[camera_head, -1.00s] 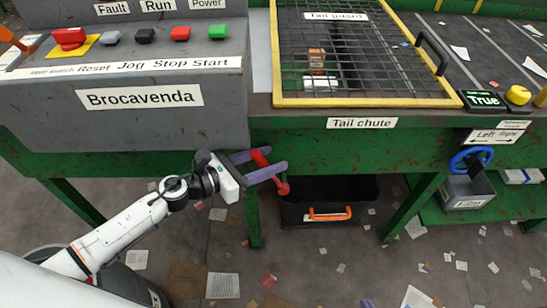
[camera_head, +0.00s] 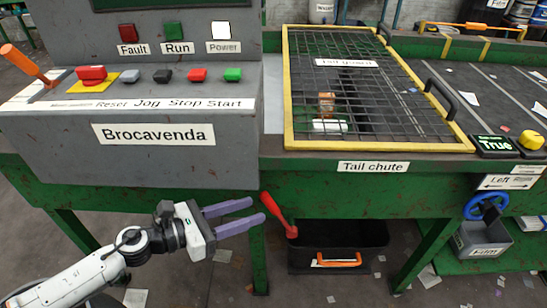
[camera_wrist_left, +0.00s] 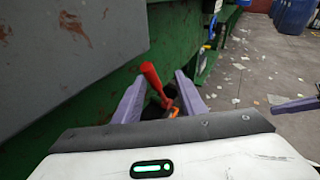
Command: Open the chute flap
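A red lever (camera_head: 278,215) slants on the green front below the "Tail chute" label (camera_head: 373,167). It runs from upper left down to a round end at lower right. My left gripper (camera_head: 257,211) is open and empty, its two purple fingertips just left of the lever. In the left wrist view the lever (camera_wrist_left: 154,80) shows ahead, between the two spread fingers (camera_wrist_left: 160,95). A purple finger, apparently of my right gripper (camera_wrist_left: 295,105), shows at the right edge there. The flap itself cannot be made out.
A black bin (camera_head: 300,262) with an orange handle stands on the floor below the lever. The grey Brocavenda control panel (camera_head: 220,160) overhangs at left. A yellow-framed tail guard (camera_head: 380,148) covers the belt above. A blue handwheel (camera_head: 486,205) is at right.

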